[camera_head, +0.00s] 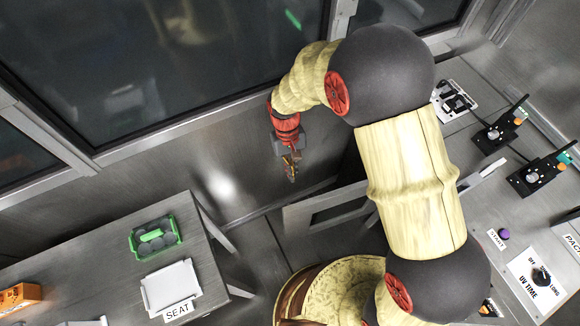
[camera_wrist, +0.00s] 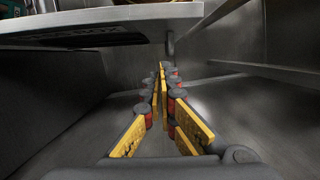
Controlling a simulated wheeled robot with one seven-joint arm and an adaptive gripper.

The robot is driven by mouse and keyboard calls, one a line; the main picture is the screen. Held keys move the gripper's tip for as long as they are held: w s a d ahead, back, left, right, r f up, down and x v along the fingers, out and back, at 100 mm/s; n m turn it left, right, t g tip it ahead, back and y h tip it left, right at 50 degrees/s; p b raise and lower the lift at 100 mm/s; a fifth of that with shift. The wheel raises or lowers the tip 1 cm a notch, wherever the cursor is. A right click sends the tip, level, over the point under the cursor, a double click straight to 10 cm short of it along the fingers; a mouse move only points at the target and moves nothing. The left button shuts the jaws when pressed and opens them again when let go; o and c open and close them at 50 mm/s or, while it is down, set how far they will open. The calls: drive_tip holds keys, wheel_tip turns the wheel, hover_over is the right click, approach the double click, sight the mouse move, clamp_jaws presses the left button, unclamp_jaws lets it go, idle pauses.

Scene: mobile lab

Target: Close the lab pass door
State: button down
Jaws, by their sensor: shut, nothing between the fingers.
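My gripper (camera_head: 291,174) is shut and empty, hanging beside the metal wall under the window. In the wrist view its yellow-padded fingers (camera_wrist: 160,72) meet at the tips. A grey metal panel with a dark recess (camera_head: 300,218) juts out below and right of the gripper, beside the right bench; it looks like the lab pass door, standing open. In the wrist view a grey slab with partly readable lettering (camera_wrist: 150,14) lies ahead at the upper left, apart from the fingers as far as I can tell. My arm hides part of the panel and its hinge side.
A left table (camera_head: 215,262) holds a green rack (camera_head: 156,238), a white SEAT holder (camera_head: 171,288) and an orange box (camera_head: 18,297). The right bench (camera_head: 480,205) carries black devices (camera_head: 500,132) and a UV TIME dial (camera_head: 541,276). Floor shows between the two.

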drive_tip(key=s+d+f+b, duration=0.2)
drive_tip(key=s+f, duration=0.2)
drive_tip(key=shift+s+b, duration=0.3)
drive_tip(key=shift+s, duration=0.05)
drive_tip(key=shift+d+f, duration=0.1)
